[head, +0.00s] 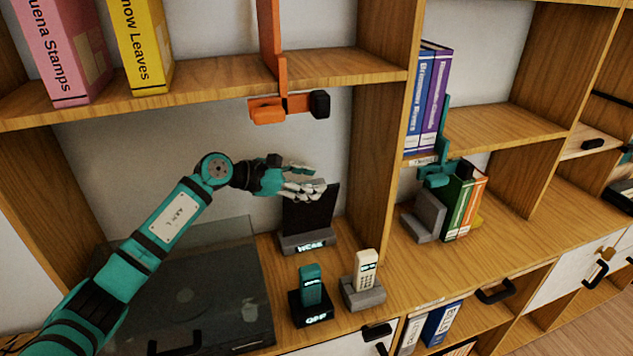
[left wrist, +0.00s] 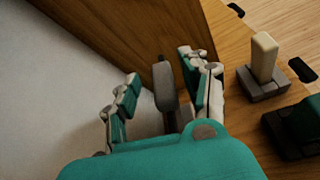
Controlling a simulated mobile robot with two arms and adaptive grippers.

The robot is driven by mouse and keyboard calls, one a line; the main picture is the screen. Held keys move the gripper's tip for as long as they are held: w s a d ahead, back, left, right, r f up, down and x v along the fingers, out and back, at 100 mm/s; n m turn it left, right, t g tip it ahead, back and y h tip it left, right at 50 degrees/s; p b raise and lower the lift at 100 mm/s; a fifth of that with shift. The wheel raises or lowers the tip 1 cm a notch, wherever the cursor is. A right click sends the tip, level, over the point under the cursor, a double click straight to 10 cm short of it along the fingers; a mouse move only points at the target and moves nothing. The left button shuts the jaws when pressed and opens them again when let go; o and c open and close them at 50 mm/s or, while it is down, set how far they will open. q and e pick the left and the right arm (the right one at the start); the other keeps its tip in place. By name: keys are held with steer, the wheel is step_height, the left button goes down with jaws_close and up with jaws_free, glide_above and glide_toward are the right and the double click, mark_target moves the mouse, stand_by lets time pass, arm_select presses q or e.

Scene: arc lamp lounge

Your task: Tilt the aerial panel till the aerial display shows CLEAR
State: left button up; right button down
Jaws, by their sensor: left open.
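The aerial panel (head: 312,212) is a thin black plate standing up from a grey base on the cabinet top. The aerial display (head: 308,246) on the front of that base glows and seems to read WEAK. My left gripper (head: 303,187) is open at the panel's top edge, its fingers overlapping the upper left corner in the head view. In the left wrist view a dark grey upright piece (left wrist: 165,87), apparently the panel seen edge-on, stands between the spread fingers (left wrist: 163,92). I cannot tell whether they touch it. My right gripper is out of view.
A teal handset on a dark stand (head: 311,290) and a cream handset on a grey dock (head: 366,275) stand in front. A dark-lidded turntable (head: 190,295) lies left, under my arm. An orange bracket (head: 285,105) hangs at the shelf above. A wooden divider (head: 378,165) stands right.

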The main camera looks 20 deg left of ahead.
arm_select(q)
steer(key=v, duration=1)
steer(key=shift+f, duration=0.1)
